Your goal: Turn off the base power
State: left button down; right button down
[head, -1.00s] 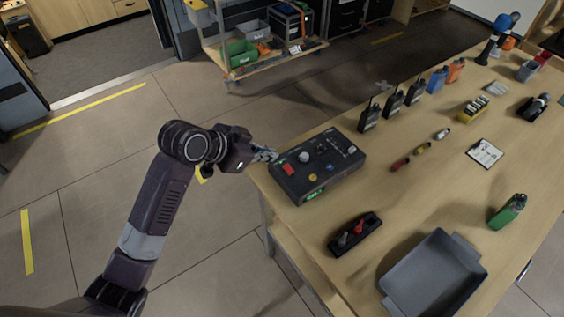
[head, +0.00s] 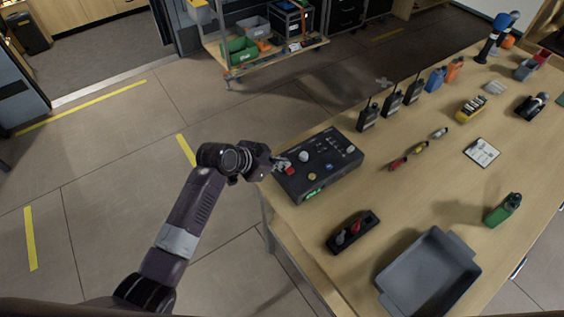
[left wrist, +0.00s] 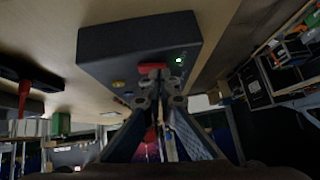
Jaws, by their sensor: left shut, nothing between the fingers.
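The base (head: 338,172) is a dark box with knobs on top, at the near left edge of the wooden table. Its red switch (head: 290,171) is on the left end of the top. A green lit patch (head: 314,193) shows on its near face. My left gripper (head: 282,163) is shut and empty, with its tips at the red switch. In the left wrist view the shut fingertips (left wrist: 158,86) overlap the lower part of the red switch (left wrist: 151,69), and a small green light (left wrist: 179,60) glows beside it. I cannot tell whether the tips touch the switch.
Several handheld radios (head: 391,104) stand behind the base. A black holder with a red-handled item (head: 354,232) and a grey tray (head: 430,275) lie in front. A green bottle (head: 503,209) is at the right. The floor left of the table is clear.

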pick_arm(q)
jog(key=shift+f, duration=0.1)
jog(key=shift+w+a+f, duration=0.1)
jog(key=shift+a+f, duration=0.05)
jog(key=shift+f, duration=0.25)
jog(key=shift+r, duration=0.15)
jog(key=shift+s, duration=0.2)
jog(key=shift+s+d+p, duration=0.35)
jog(key=shift+s+p, duration=0.1)
jog(key=shift+s+d, duration=0.15)
jog(key=shift+s, duration=0.05)
jog(key=shift+r, duration=0.1)
